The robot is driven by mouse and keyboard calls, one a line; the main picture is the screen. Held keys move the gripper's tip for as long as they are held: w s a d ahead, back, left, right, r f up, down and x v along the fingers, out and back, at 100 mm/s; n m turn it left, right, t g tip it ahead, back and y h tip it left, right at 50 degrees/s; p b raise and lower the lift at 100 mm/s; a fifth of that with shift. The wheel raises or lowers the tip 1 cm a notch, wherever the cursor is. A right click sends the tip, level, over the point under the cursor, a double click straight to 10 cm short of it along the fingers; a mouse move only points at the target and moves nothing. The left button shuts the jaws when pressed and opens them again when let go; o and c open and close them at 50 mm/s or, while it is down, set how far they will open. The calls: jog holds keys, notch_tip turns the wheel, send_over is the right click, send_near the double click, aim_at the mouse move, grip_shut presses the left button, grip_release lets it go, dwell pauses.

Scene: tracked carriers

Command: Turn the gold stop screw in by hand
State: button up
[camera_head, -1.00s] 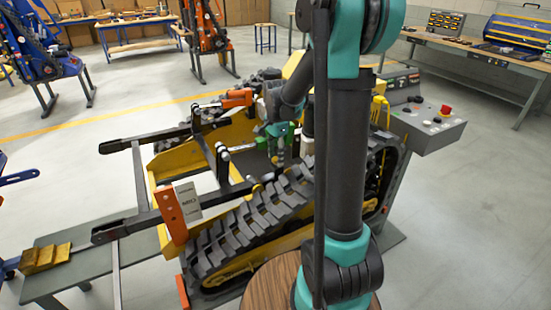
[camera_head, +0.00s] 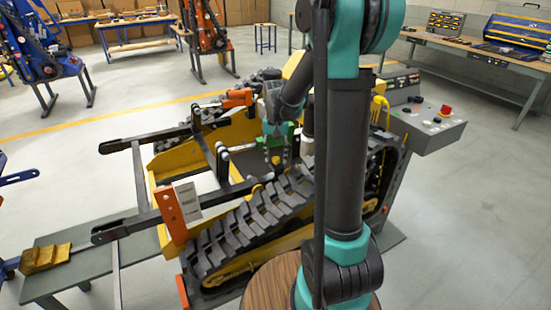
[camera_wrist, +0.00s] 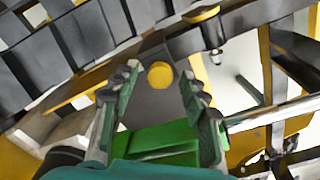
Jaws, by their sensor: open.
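The gold stop screw shows in the wrist view as a round gold head (camera_wrist: 159,75) seen end-on against a dark grey part. My gripper (camera_wrist: 157,82) is open, with one finger on each side of the head in that picture. Clear gaps show between the head and both fingertips, and I cannot tell how far in front of the tips it lies. In the head view my gripper (camera_head: 276,158) points down over the middle of the tracked carrier (camera_head: 255,222), behind its near track.
A second gold piece (camera_wrist: 201,14) shows above the fingers in the wrist view. A bright metal rod (camera_wrist: 275,112) runs beside the right finger. Dark lever arms (camera_head: 190,207) and the track (camera_head: 245,220) lie close by. A control box (camera_head: 428,125) stands right of the carrier.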

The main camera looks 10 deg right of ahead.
jog(key=c, duration=0.9)
jog(key=m, duration=0.6)
jog(key=shift+m, duration=0.3)
jog(key=shift+c, duration=0.2)
jog(key=m, duration=0.3)
jog(key=shift+m, duration=0.3)
jog(key=m, duration=0.7)
jog(key=shift+m, duration=1.2)
